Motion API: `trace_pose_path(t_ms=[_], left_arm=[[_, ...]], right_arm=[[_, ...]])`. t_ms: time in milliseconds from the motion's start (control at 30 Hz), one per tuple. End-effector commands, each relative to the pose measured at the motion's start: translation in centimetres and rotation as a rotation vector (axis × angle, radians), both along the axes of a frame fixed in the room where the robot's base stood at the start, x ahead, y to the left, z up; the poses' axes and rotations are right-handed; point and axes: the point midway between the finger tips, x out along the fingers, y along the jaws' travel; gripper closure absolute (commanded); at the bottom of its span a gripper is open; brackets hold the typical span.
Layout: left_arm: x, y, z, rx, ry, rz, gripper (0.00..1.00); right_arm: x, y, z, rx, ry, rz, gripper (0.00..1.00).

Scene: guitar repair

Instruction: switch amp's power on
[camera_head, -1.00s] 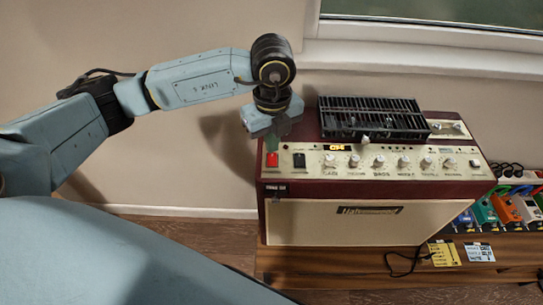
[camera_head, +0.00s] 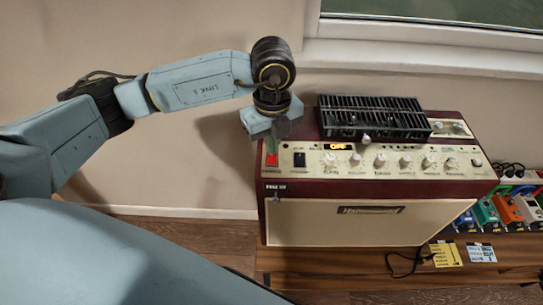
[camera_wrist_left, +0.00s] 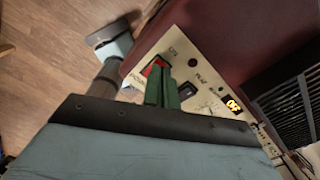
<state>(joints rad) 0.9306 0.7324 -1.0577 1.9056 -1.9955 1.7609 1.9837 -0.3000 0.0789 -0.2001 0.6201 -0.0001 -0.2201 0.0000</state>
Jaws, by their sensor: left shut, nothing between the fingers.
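The amp (camera_head: 360,210) is a dark red box with a cream front and a cream control panel, standing upright on a wooden bench. Its red power switch (camera_head: 272,160) sits at the left end of the panel, beside a black switch (camera_head: 299,160). My left gripper (camera_head: 271,144) points down right at the red switch, shut and empty. In the left wrist view the green fingers (camera_wrist_left: 161,86) are together and cover part of the red switch (camera_wrist_left: 156,65); I cannot tell whether they touch it. A small lit display (camera_wrist_left: 234,104) seems to read "OFF". My right gripper is out of view.
A black slatted unit (camera_head: 374,116) lies on top of the amp. Several knobs line the panel right of the switches. Colored pedals (camera_head: 508,208) and cards (camera_head: 446,254) are on the bench at right. A window sill (camera_head: 420,58) is behind; free floor is left of the amp.

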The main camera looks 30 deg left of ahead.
Motion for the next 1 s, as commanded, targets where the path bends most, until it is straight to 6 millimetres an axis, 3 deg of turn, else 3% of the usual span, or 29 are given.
trace_pose_path(t_ms=[667, 1000], left_arm=[[-0.1, 0.0, -1.0, 0.000, 0.002, -0.001, 1.00], [-0.1, 0.0, 1.1, 0.000, 0.002, -0.001, 1.00]], right_arm=[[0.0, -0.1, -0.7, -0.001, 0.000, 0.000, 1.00], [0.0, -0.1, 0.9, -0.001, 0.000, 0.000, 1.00]])
